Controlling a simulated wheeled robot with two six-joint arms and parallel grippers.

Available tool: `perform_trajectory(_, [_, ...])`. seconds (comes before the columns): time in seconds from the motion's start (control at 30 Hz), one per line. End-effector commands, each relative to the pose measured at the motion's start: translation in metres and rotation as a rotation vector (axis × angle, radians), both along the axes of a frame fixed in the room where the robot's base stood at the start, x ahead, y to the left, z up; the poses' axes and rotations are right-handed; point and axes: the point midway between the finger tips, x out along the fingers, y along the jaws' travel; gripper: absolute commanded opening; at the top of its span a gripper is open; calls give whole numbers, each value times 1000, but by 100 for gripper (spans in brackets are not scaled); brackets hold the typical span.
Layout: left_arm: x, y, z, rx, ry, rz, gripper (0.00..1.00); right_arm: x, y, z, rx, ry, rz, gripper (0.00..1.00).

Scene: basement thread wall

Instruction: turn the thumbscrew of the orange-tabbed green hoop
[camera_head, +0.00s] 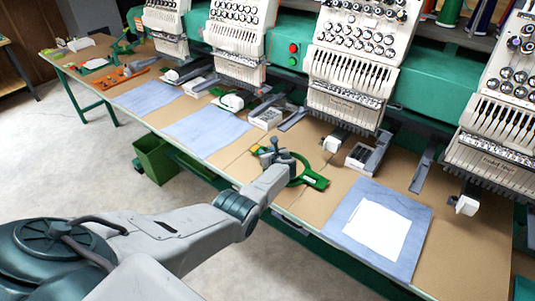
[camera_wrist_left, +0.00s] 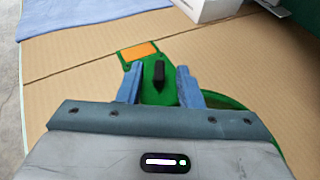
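The green hoop (camera_head: 300,180) lies flat on the brown table, partly covered by my left gripper (camera_head: 277,152) in the head view. In the left wrist view its green bracket (camera_wrist_left: 165,50) carries an orange tab (camera_wrist_left: 140,50). A black thumbscrew (camera_wrist_left: 159,73) stands on the bracket. My left gripper (camera_wrist_left: 159,70) is open, with one blue-grey finger on each side of the thumbscrew. Gaps show between the fingers and the thumbscrew in that view. The fingers' height over the bracket is hard to tell. Much of the hoop ring is hidden behind the gripper. My right gripper is not in view.
Blue cloths (camera_head: 207,131) lie along the table (camera_head: 470,240); one at the right carries a white sheet (camera_head: 375,227). White embroidery heads (camera_head: 355,70) hang over the back. A grey tray (camera_head: 367,155) stands right of the hoop. A green bin (camera_head: 157,158) is below the front edge.

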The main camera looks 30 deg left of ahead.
Motion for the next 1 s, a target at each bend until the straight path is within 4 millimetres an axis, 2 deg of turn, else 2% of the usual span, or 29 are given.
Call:
perform_trajectory(0.23, [0,0,0,0,0,0,33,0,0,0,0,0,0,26])
perform_trajectory(0.27, [0,0,0,0,0,0,29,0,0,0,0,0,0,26])
perform_trajectory(0.4, [0,0,0,0,0,0,1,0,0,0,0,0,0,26])
perform_trajectory(0.43, [0,0,0,0,0,0,0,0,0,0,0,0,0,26])
perform_trajectory(0.73, [-1,1,0,0,2,-18,0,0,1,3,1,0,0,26])
perform_trajectory(1.0, [-4,4,2,1,2,-146,0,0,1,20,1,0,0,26])
